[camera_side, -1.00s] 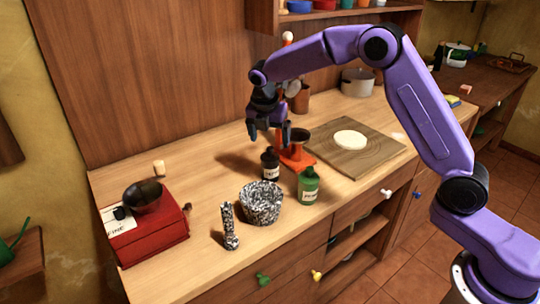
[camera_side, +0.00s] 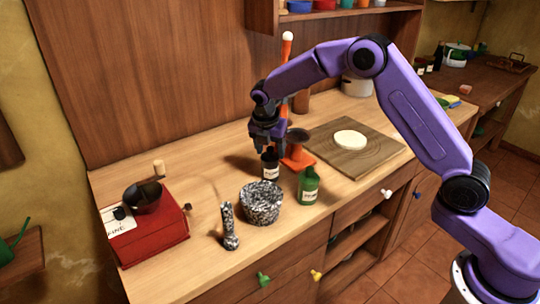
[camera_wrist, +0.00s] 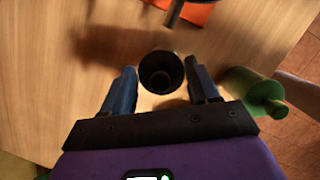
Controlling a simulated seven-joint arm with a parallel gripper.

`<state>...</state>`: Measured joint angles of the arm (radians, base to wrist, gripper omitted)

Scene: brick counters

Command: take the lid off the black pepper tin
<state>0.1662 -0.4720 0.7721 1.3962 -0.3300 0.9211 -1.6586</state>
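The black pepper tin (camera_side: 270,167), a small dark container with a pale label, stands upright on the wooden counter. In the wrist view the tin (camera_wrist: 161,66) shows from above, with a round dark lid or knob in its middle. My gripper (camera_side: 268,146) points down just above the tin in the side view. In the wrist view its two fingers are apart, one on each side of the tin, with gaps visible, so it is open and empty. The exact height of the fingertips against the lid is hard to tell.
A green labelled tin (camera_side: 308,187) stands close on the right. An orange stand with a dark pan (camera_side: 297,152) is just behind. A speckled mortar (camera_side: 261,203), pestle (camera_side: 230,228) and red grinder (camera_side: 150,232) are in front and left. A board (camera_side: 375,154) lies to the right.

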